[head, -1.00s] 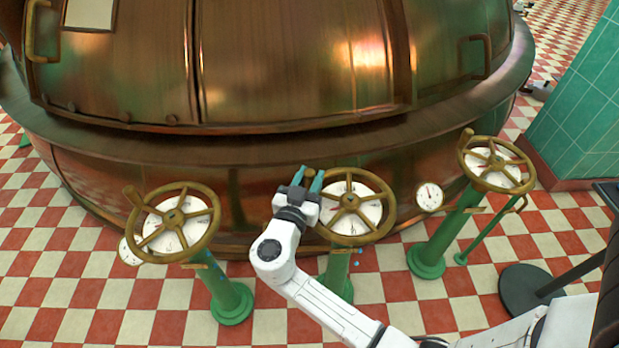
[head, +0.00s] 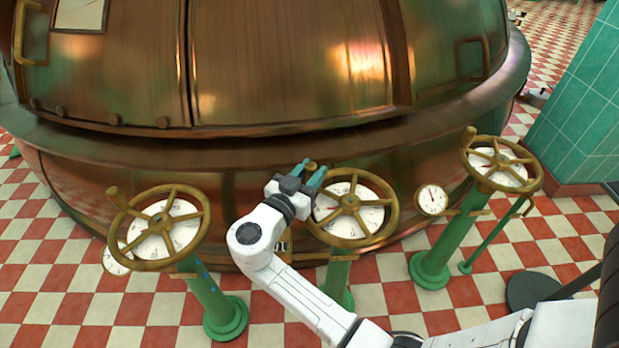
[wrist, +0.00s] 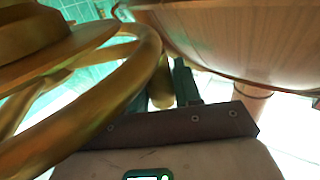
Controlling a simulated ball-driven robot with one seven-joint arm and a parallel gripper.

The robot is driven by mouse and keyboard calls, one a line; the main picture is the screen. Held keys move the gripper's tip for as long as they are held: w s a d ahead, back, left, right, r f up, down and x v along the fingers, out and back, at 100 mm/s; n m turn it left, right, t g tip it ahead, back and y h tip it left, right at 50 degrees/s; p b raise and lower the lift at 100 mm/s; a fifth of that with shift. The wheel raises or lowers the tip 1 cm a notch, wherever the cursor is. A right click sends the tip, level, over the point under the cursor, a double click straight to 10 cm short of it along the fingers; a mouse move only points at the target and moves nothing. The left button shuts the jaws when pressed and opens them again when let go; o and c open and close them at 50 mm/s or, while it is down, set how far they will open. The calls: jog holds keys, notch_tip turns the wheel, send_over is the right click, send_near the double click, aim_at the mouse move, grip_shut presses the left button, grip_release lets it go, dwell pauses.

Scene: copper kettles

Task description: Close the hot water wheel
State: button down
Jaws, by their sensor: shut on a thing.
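Three brass handwheels on green posts stand before the copper kettle; I cannot read which is the hot water one. My gripper (head: 309,176) is at the upper left rim of the middle wheel (head: 349,203), its teal fingers pointing toward the kettle. The fingers are shut on that wheel's brass handle knob (head: 310,166), which is partly hidden. In the wrist view the knob (wrist: 161,88) sits between the dark fingers, with the wheel rim (wrist: 110,95) close on the left. White dials show behind the spokes.
The left wheel (head: 158,228) and right wheel (head: 502,164) stand apart from my gripper. The copper kettle (head: 290,80) curves close behind the wheels. A small gauge (head: 432,199) sits left of the right post. A green tiled wall (head: 580,110) is at right. Checkered floor lies in front.

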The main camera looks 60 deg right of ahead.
jog(key=c, duration=0.9)
grip_release()
jog(key=shift+d, duration=0.1)
jog(key=a, duration=1)
jog(key=shift+s+a+p, duration=0.3)
jog(key=shift+a+p, duration=0.05)
jog(key=shift+a, duration=0.05)
